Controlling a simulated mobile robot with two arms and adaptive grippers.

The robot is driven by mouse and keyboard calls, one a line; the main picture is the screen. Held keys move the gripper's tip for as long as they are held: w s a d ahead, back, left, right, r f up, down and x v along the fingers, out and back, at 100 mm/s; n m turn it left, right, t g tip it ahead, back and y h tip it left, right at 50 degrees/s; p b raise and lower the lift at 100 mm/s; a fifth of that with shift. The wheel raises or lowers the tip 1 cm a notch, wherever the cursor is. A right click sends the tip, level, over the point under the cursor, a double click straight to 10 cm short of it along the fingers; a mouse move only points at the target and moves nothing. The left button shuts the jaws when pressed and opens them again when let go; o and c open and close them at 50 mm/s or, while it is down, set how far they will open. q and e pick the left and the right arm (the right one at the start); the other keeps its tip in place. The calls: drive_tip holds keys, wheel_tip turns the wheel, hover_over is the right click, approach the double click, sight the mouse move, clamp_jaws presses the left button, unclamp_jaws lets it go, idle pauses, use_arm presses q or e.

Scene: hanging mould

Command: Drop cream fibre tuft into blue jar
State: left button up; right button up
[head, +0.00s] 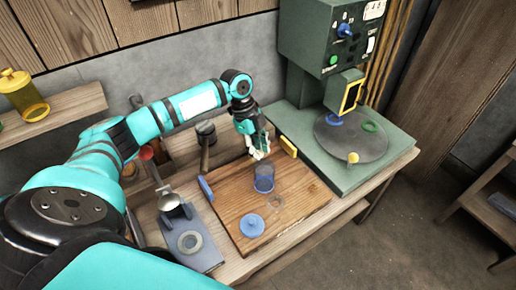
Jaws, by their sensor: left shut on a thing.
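The blue jar (264,180) is see-through and stands open on the wooden board in the middle of the bench. My left gripper (257,154) points down, just behind and above the jar. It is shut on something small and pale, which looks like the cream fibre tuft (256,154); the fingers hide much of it. The tuft is apart from the jar and not over its middle. My right gripper is not in view.
A green machine (340,150) stands at right.

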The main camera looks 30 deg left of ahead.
use_arm(q)
drive_tip(key=o, duration=0.8)
drive_tip(key=shift+o, duration=0.2)
drive_tip(key=shift+a+r, duration=0.1)
drive_tip(key=shift+r, duration=0.3)
drive_tip(key=v, duration=1.1)
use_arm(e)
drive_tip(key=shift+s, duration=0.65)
